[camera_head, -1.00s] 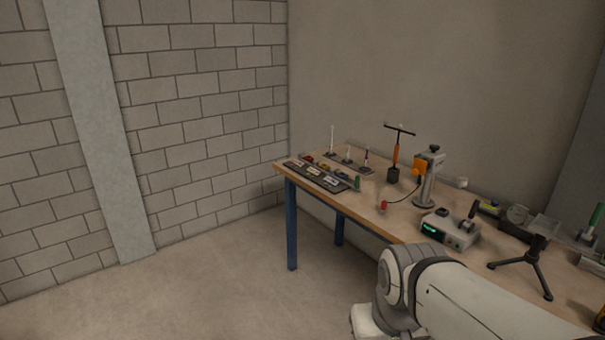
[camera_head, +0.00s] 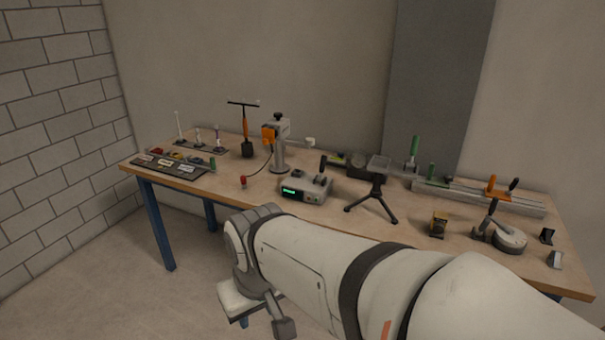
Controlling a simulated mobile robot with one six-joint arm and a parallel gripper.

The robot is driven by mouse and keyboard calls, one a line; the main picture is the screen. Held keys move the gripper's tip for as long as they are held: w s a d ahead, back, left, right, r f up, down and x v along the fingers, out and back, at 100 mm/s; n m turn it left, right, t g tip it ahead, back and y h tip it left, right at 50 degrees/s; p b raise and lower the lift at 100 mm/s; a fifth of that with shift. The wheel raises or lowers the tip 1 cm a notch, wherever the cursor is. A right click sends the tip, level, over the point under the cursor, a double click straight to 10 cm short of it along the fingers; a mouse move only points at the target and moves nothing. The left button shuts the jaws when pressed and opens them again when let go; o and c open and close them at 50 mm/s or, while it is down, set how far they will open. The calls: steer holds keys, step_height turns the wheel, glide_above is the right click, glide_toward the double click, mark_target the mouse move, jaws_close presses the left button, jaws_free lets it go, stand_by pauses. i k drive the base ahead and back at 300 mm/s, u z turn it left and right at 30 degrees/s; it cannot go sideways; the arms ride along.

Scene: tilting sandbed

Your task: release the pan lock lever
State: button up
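A small black tripod (camera_head: 372,201) stands on the bench right of centre, with a head and a flat pale plate on top. A pan lock lever cannot be made out clearly at this size. A round grey device (camera_head: 509,238) with a dark handle lies near the bench's right end; I cannot tell whether its handle is a lock lever. My gripper (camera_head: 262,312) hangs low in front of the bench, below its front edge and apart from everything on it. One dark finger shows; its opening is not clear.
The wooden bench (camera_head: 225,192) carries a grey box with a green display (camera_head: 306,189), an orange-headed stand (camera_head: 279,150), a long rail with orange and green handles (camera_head: 478,194) and a small yellow-black block (camera_head: 438,225). My arm covers part of the front edge.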

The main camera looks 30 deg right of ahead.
mark_target(485, 224)
steer(key=z, duration=2.3)
steer(key=k, duration=1.35)
steer(key=u, duration=0.25)
steer(key=i, duration=1.8)
steer(key=z, duration=0.45)
